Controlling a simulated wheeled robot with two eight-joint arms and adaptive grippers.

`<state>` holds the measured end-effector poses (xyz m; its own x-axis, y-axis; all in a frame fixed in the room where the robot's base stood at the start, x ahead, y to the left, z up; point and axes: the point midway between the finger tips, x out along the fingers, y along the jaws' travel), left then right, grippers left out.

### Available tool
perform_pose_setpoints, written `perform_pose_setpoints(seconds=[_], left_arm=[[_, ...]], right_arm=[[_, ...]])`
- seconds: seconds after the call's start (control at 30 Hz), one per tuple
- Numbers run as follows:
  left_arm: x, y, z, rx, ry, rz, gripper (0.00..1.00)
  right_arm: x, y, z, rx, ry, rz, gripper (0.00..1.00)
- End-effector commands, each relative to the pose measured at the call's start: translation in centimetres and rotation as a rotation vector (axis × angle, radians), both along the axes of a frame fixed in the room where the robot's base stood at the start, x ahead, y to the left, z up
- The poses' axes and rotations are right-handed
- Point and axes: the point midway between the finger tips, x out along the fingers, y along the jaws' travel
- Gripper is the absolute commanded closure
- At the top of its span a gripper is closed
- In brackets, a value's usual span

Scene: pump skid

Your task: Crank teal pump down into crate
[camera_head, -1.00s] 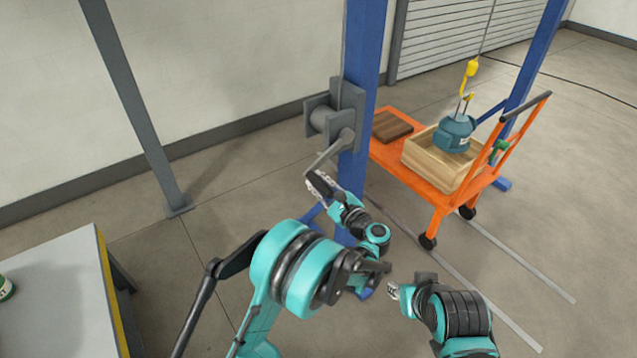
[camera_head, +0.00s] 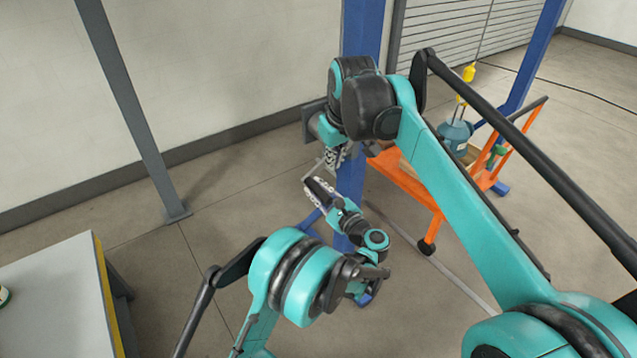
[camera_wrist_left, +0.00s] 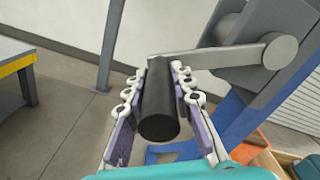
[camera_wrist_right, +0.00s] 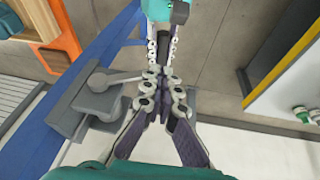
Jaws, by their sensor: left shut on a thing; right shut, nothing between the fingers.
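The teal pump (camera_head: 456,137) hangs from a yellow hook (camera_head: 469,73) at the wooden crate (camera_head: 407,166); my right arm hides most of the crate. I cannot tell whether the pump touches it. The winch (camera_head: 309,118) on the blue post is mostly covered by my right arm; its grey crank arm (camera_wrist_left: 240,55) shows in the left wrist view. My left gripper (camera_head: 318,188) is shut on the black crank handle (camera_wrist_left: 160,105), one finger on each side. My right gripper (camera_wrist_right: 163,78) is shut and empty, close to the crank arm and the left gripper's fingers.
A grey slanted post (camera_head: 135,110) stands at the left. A workbench (camera_head: 55,295) with a yellow edge is at lower left. Open floor lies between them.

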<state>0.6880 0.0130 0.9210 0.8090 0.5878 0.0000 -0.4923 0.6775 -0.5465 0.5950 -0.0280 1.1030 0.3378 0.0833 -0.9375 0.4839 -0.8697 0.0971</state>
Motion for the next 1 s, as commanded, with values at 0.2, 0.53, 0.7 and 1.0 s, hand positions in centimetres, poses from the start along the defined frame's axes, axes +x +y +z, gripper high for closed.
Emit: perform_pose_setpoints(seconds=[0.2,0.53,0.7,1.0], left_arm=[[0.1,0.1,0.0,0.0,0.0,0.0,1.0],[0.1,0.1,0.0,0.0,-0.001,0.001,1.0],[0.1,0.1,0.0,0.0,-0.001,0.001,1.0],[0.1,0.1,0.1,0.001,-0.001,0.001,1.0]], right_arm=[[2.7,3.1,0.1,-0.023,0.032,0.072,1.0],[4.0,3.9,-2.6,-0.029,0.04,0.086,1.0],[5.1,4.3,-6.1,-0.029,0.04,0.086,1.0],[6.5,4.0,-11.5,-0.028,0.039,0.085,1.0]])
